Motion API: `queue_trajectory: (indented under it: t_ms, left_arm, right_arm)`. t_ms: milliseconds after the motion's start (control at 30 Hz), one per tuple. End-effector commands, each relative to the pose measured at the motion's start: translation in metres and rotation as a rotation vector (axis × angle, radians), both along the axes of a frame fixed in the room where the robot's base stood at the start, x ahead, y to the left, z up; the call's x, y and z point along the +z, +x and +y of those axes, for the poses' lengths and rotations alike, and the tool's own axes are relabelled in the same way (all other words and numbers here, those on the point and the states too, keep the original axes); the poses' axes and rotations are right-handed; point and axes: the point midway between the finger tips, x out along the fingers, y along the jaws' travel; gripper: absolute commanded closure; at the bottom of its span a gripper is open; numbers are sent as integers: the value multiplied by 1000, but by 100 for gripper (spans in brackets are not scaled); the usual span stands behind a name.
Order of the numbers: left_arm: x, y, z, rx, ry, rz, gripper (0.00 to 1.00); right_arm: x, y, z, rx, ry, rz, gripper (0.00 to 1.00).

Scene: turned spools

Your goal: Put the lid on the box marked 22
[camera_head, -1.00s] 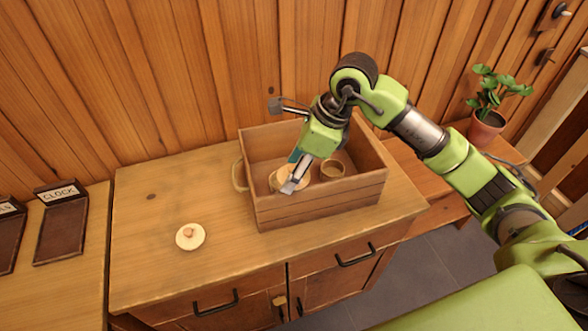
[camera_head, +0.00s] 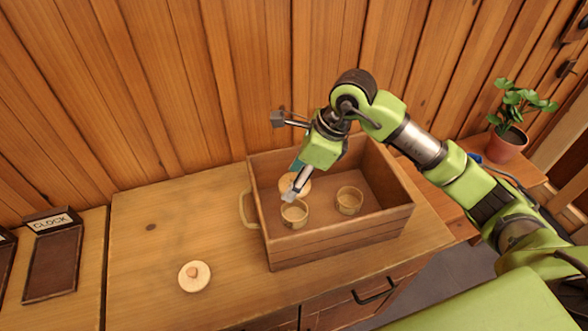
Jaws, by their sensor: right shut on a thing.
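My right gripper (camera_head: 292,195) is inside the wooden crate's outline, shut on a pale round lid (camera_head: 303,186) that its fingers partly cover. Just in front of the lid in the picture is a small round open box (camera_head: 294,214) in the crate. A second round open box (camera_head: 349,201) stands to its right. I cannot read a number on either box. Another pale round lid (camera_head: 194,276) with a small knob lies on the countertop left of the crate. My left gripper is out of view.
The wooden crate (camera_head: 340,245) stands on the countertop (camera_head: 150,215), with a rope handle on its left side. A dark tray marked CLOCK (camera_head: 52,260) lies at far left. A potted plant (camera_head: 507,143) stands at right. The counter left of the crate is mostly clear.

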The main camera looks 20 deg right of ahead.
Motion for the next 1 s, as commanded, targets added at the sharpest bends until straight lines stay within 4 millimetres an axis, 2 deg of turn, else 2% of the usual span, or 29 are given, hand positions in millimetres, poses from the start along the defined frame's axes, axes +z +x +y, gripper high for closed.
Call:
queue_trajectory:
  t_ms: [33, 167, 300, 633, 1000]
  left_arm:
    - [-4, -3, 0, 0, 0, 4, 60]
    - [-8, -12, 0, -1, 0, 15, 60]
    - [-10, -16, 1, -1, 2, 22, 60]
    - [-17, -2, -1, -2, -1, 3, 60]
    - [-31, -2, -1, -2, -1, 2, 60]
  right_arm:
    - [-9, -1, 0, 0, 1, 3, 63]
    - [-27, -1, 0, 0, 0, 4, 63]
    - [-36, -1, 1, 2, 2, 1, 63]
    - [-49, -1, 1, 2, 1, 1, 63]
    - [-77, -1, 0, 1, 1, 2, 63]
